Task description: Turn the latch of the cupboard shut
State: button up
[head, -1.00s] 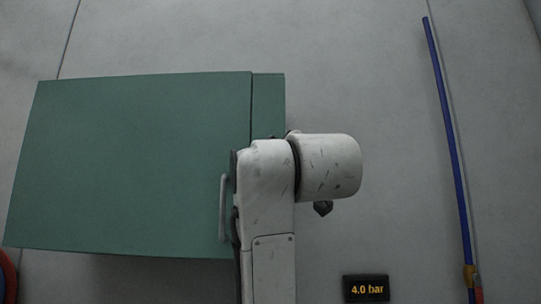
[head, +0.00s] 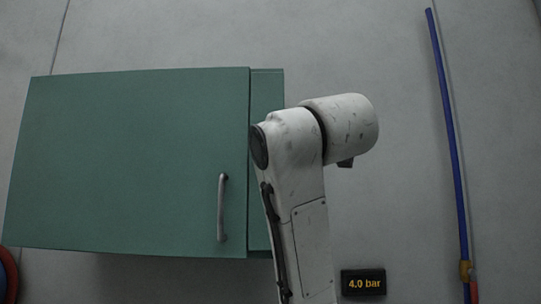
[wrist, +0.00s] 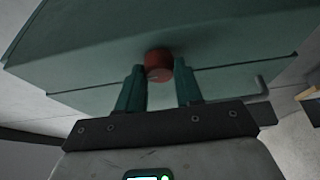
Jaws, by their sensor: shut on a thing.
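The green cupboard (head: 125,165) hangs on the grey wall, with its large door panel at the left and a narrow strip (head: 266,185) at the right. A silver bar handle (head: 222,207) is on the door near its right edge. In the wrist view, a round red knob, seemingly the latch (wrist: 158,63), sits on the cupboard (wrist: 95,45) near the seam. My gripper (wrist: 159,68) has its two green fingers on either side of the knob, shut on it. In the head view my arm hides the gripper and the latch.
A blue pipe (head: 447,130) runs down the wall at the right, with a brass fitting (head: 465,271) low on it. A "4.0 bar" display (head: 363,283) is at the bottom. A red and blue round thing (head: 8,275) shows at the lower left.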

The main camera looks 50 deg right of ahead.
dwell(0.5)
jog(key=o, duration=1)
jog(key=shift+o, duration=0.2)
jog(key=shift+a, duration=0.1)
jog(key=b+v, duration=0.2)
jog(key=v, duration=0.8)
jog(key=shift+s+a, duration=0.15)
jog(key=shift+s, duration=0.15)
